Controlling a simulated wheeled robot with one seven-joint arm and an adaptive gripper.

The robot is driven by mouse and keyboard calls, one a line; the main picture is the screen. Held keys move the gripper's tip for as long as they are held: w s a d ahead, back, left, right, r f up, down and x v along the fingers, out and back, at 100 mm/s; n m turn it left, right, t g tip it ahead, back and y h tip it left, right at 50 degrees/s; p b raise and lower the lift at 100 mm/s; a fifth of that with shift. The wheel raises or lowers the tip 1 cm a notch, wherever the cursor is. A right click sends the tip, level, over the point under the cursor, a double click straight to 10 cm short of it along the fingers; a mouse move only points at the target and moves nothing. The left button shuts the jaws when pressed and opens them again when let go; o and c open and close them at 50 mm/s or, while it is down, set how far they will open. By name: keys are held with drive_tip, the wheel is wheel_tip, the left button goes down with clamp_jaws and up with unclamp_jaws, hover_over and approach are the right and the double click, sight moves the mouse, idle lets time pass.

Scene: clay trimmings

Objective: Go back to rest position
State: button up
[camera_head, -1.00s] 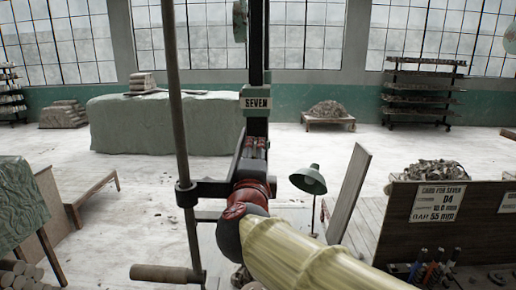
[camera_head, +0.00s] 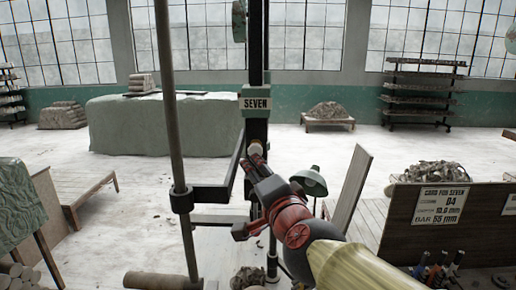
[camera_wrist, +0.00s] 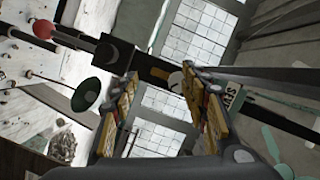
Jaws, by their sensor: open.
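My gripper (camera_wrist: 160,98) shows in the wrist view with its two yellow-padded fingers spread apart. Nothing is held between them; behind the gap are a dark bar and window panes. In the head view my arm rises from the lower right, with a yellow sleeve and a red joint, and points up and left towards a dark upright post (camera_head: 257,60). I cannot tell from the head view whether my arm's end touches the post.
A green lamp (camera_head: 309,181) stands close to the right of my arm. A board with a card (camera_head: 440,205) and pens (camera_head: 440,268) are at right. A draped table (camera_head: 165,125) is behind; open floor lies between.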

drive_tip(key=s+d+f+n+g+h, duration=0.2)
drive_tip(key=s+d+f+n+g, duration=0.3)
drive_tip(key=s+d+f, duration=0.4)
drive_tip(key=s+d+f+n+g+h+b, duration=0.1)
drive_tip(key=s+d+f+n+g, duration=0.4)
drive_tip(key=s+d+f, duration=0.5)
drive_tip(key=s+f+h, duration=0.1)
drive_tip(key=s+f, duration=0.6)
drive_tip(key=f, duration=0.1)
drive_tip(key=shift+f+g+h, duration=0.2)
drive_tip(key=shift+g+h, duration=0.1)
drive_tip(key=shift+s, duration=0.1)
